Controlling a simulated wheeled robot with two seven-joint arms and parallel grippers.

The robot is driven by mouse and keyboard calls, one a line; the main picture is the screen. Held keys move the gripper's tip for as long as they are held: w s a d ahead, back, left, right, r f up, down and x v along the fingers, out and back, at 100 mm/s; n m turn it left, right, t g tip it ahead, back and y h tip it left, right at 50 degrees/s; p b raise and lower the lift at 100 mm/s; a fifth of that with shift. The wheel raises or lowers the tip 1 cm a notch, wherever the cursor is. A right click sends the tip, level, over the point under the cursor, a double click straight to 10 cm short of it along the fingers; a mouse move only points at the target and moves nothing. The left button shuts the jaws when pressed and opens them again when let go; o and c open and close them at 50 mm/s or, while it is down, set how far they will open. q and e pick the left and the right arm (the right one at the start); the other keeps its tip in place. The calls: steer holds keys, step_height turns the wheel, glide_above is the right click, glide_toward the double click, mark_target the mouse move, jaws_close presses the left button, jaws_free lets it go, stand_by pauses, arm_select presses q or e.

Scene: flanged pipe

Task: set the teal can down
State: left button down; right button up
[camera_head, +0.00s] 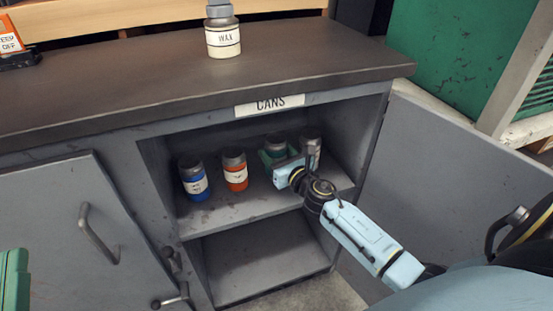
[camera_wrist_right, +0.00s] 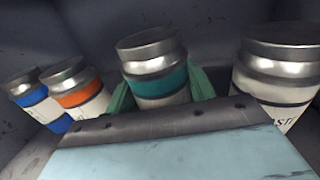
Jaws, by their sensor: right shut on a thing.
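The teal can (camera_head: 276,143) is inside the open cabinet, above its upper shelf (camera_head: 225,214). My right gripper (camera_head: 275,159) reaches in from the right with its green fingers around the can. In the right wrist view the teal can (camera_wrist_right: 160,80) shows its metal lid and teal band between the fingers and looks upright. The gripper body hides its base, so I cannot tell whether it touches the shelf. A green part of my left gripper (camera_head: 14,282) shows at the lower left edge; its fingertips are not clear.
A blue can (camera_head: 193,180) and an orange can (camera_head: 235,172) stand left of the teal can. A pale can (camera_head: 310,143) stands close on its right. A wax can (camera_head: 222,35) stands on the countertop. The cabinet door (camera_head: 440,170) is open at right. The lower compartment is empty.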

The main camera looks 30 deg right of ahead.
arm_select(q)
steer(key=shift+s+r+t, duration=0.25)
steer(key=shift+r+t, duration=0.1)
steer(key=shift+r, duration=0.2)
steer(key=shift+s+r+t, duration=0.25)
steer(key=shift+r+t, duration=0.1)
steer(key=shift+r, duration=0.15)
arm_select(e)
steer(key=shift+f, duration=0.35)
arm_select(q)
steer(key=shift+b, duration=0.3)
arm_select(e)
steer(key=shift+f, duration=0.1)
steer(key=shift+f, duration=0.1)
steer(key=o, duration=1.2)
arm_select(q)
steer(key=shift+s+r+t+h, duration=0.1)
steer(key=shift+s+t+h, duration=0.05)
steer(key=shift+t+h, duration=0.15)
arm_select(e)
steer(key=shift+o, duration=0.2)
